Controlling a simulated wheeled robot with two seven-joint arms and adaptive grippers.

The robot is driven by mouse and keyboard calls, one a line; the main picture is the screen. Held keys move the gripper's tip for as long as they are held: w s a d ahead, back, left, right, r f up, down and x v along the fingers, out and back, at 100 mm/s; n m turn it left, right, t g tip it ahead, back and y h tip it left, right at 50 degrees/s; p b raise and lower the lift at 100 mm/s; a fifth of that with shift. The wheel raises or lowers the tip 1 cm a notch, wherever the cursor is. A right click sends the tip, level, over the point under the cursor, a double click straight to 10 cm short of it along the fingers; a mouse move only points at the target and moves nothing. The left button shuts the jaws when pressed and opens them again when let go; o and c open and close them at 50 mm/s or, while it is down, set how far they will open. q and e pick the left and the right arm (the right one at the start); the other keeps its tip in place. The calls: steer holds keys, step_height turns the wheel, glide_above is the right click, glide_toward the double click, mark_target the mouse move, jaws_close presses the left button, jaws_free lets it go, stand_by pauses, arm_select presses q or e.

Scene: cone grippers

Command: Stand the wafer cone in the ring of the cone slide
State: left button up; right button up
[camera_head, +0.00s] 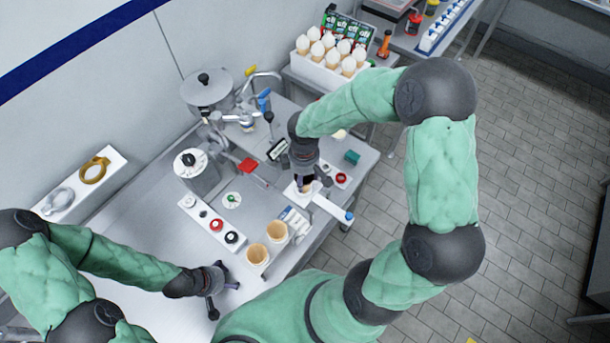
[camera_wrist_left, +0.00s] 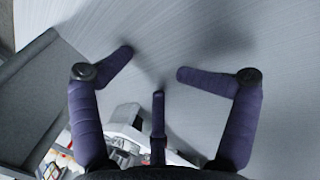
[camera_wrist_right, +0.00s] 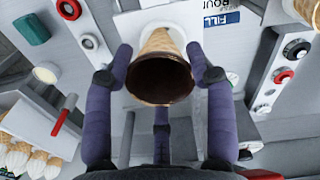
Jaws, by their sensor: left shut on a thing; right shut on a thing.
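My right gripper (camera_head: 306,184) is shut on the wafer cone (camera_wrist_right: 158,52), with fingers on both sides of it. The cone's wide, dark-lined mouth faces the right wrist camera and its narrow end points toward the white cone slide (camera_wrist_right: 187,14). In the head view the slide (camera_head: 330,208) lies below this gripper, at the table's right side.
A white box of filled cones (camera_head: 328,70) stands behind. The table's left middle is clear.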

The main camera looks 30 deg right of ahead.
steer(key=shift+d+f+b, duration=0.1)
steer(key=shift+f+b, duration=0.2)
steer(key=shift+f, duration=0.2)
steer(key=o, duration=0.8)
steer(key=shift+o, duration=0.2)
steer(key=shift+d+r, duration=0.15)
steer(key=shift+r, duration=1.85)
steer(key=shift+d+r, duration=0.1)
steer(key=shift+r, duration=1.9)
steer(key=shift+r, duration=0.15)
